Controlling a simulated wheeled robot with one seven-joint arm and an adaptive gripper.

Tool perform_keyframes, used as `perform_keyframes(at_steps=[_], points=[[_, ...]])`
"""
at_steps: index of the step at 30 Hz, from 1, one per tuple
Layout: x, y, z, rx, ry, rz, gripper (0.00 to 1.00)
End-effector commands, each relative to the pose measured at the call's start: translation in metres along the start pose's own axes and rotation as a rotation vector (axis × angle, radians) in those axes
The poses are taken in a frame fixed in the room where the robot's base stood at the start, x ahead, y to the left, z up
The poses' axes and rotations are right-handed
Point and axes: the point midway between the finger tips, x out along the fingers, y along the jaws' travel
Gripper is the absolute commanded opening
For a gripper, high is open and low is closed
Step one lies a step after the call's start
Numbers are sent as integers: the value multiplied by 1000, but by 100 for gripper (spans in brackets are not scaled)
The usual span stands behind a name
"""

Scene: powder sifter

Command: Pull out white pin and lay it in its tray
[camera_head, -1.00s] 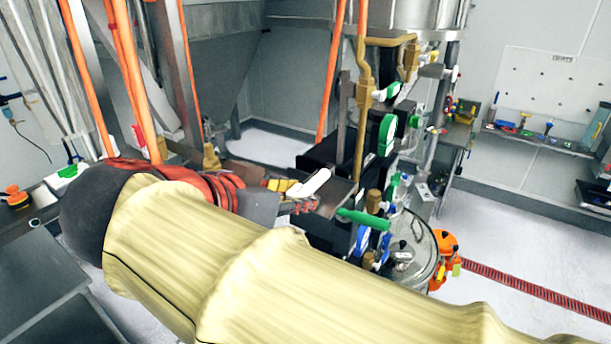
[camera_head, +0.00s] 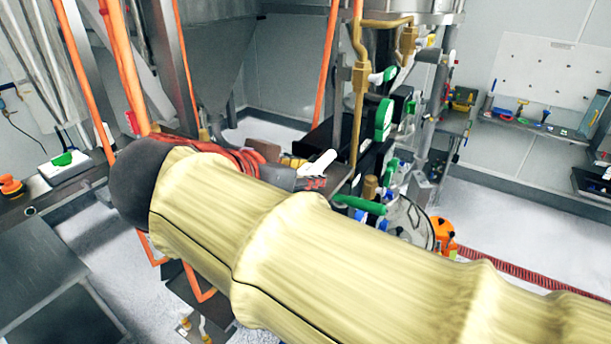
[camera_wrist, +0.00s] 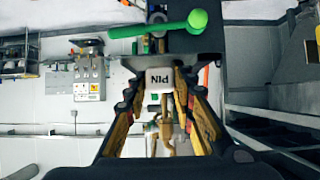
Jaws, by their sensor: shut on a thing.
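The white pin (camera_head: 316,164) shows in the head view just beyond the end of my arm, near the dark machine housing. In the wrist view its white end (camera_wrist: 160,78), marked PIN upside down, sits between the fingertips. My gripper (camera_wrist: 160,88) is shut on it. In the head view my gripper (camera_head: 300,178) is partly hidden by my own pale-sleeved arm. How far the pin sits in the machine is hidden. I cannot pick out the pin's tray for certain.
A green handle (camera_head: 360,204) sticks out close to the pin, and it crosses just above the pin in the wrist view (camera_wrist: 150,29). Orange posts (camera_head: 327,90) and brass pipes (camera_head: 359,100) stand close by. A worktop with a green button box (camera_head: 63,163) lies at left.

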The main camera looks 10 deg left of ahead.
Motion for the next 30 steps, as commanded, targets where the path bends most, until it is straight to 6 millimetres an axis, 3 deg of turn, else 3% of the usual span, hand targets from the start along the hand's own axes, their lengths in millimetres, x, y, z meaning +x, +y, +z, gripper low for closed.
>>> perform_keyframes(at_steps=[6,7,17,30], points=[[4,0,9,-14,-10,9,0],[4,0,9,-14,-11,10,26],[5,-1,12,-18,-12,11,45],[1,-2,12,-21,-12,9,46]])
